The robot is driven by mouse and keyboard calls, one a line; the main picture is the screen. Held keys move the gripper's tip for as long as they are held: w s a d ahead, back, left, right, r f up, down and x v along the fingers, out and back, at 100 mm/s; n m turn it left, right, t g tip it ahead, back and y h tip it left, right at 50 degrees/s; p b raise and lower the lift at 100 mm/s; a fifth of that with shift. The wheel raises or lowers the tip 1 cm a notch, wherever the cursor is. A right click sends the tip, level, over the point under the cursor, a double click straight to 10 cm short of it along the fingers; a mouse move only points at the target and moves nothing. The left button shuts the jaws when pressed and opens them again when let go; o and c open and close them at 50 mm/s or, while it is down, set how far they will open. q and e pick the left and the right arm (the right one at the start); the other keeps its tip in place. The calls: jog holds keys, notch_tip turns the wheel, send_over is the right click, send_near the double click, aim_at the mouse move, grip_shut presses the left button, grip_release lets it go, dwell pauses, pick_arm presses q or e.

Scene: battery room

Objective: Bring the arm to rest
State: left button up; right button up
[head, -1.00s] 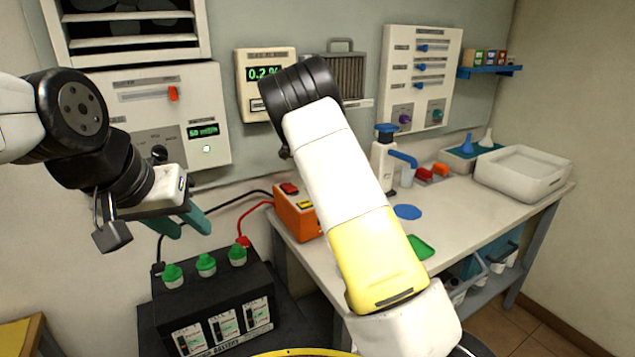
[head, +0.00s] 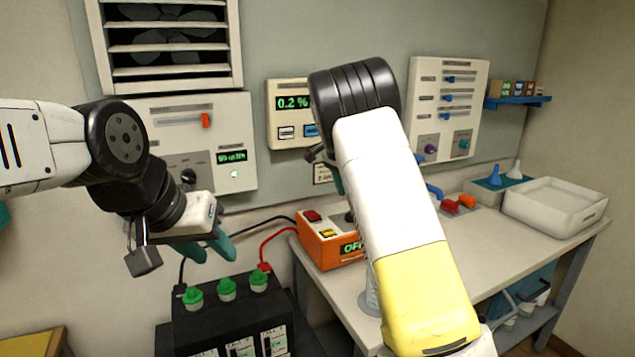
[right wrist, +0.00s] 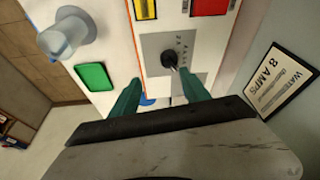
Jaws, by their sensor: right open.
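My right arm (head: 390,190), white and yellow with a black joint at its top, rises through the middle of the head view. Its gripper is mostly hidden behind it there. In the right wrist view, the right gripper (right wrist: 160,92) is open and empty, its two green fingers apart. Beyond them is the black knob (right wrist: 168,60) of the orange box. My left gripper (head: 206,248) hangs at left, its green fingers apart and nothing seen between them, above the black battery (head: 232,318) with green caps.
The orange box (head: 322,248), its display reading OFF, stands at the left end of the bench (head: 500,262). A white tray (head: 556,212) is at right. Wall panels (head: 190,140) stand behind the arms. A green pad (right wrist: 95,77) and a clear vessel (right wrist: 65,38) are near the right gripper.

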jog(key=s+d+r+n+t+y, duration=0.1)
jog(key=s+d+r+n+y, duration=0.3)
jog(key=s, duration=0.6)
jog(key=s+a+r+n+t+y, duration=0.15)
jog(key=s+r, duration=0.35)
jog(key=s, duration=0.6)
jog(key=s+a+f+n+t, duration=0.1)
jog(key=s+n, duration=0.6)
jog(key=s, duration=1)
jog(key=shift+s+a+t, duration=0.25)
jog(key=shift+s+t, duration=0.05)
jog(key=shift+t, duration=0.05)
